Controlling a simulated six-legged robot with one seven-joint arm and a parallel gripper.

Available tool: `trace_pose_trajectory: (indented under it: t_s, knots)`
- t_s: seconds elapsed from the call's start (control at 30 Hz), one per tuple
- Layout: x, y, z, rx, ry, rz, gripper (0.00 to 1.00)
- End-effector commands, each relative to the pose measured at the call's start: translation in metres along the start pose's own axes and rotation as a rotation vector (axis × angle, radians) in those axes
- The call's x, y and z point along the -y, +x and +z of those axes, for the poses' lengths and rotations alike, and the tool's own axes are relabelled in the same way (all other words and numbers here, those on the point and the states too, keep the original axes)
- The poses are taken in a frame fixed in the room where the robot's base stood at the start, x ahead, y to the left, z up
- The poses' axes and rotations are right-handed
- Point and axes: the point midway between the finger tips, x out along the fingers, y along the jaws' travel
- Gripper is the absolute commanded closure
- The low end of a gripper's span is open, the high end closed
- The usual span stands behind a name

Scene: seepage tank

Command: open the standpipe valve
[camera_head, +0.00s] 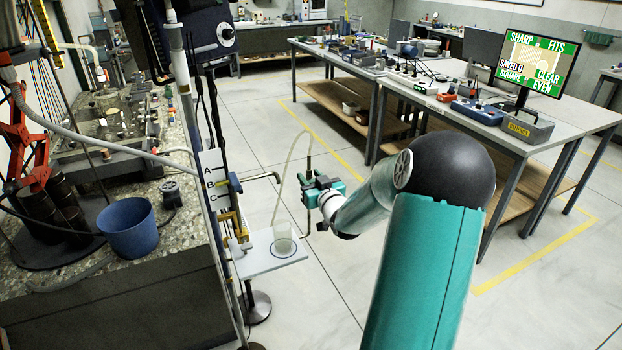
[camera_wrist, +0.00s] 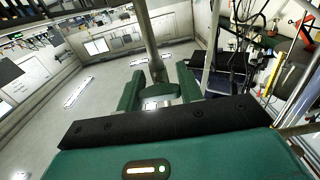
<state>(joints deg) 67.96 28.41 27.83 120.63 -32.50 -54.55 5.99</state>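In the head view a white plate marked A, B, C (camera_head: 212,180) stands on an upright at the bench edge. I cannot tell which part is the standpipe valve.
A clear beaker (camera_head: 284,246) stands on a small white shelf (camera_head: 262,262), with a pale hose (camera_head: 285,180) rising from it near my gripper. A blue bucket (camera_head: 130,228) is on the left bench. Long tables (camera_head: 420,90) stand behind right. Floor between is clear.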

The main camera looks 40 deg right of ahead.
Motion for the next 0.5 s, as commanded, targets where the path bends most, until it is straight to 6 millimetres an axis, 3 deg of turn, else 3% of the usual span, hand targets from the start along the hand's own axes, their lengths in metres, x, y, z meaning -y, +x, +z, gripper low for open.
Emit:
trace_pose_trajectory:
  t_s: [0.17,0.5]
  knots:
    - [0.0009,0.0000,0.0000,0.000,-0.035,-0.001,0.86]
    - [0.0021,0.0000,0.0004,0.001,-0.328,-0.002,0.86]
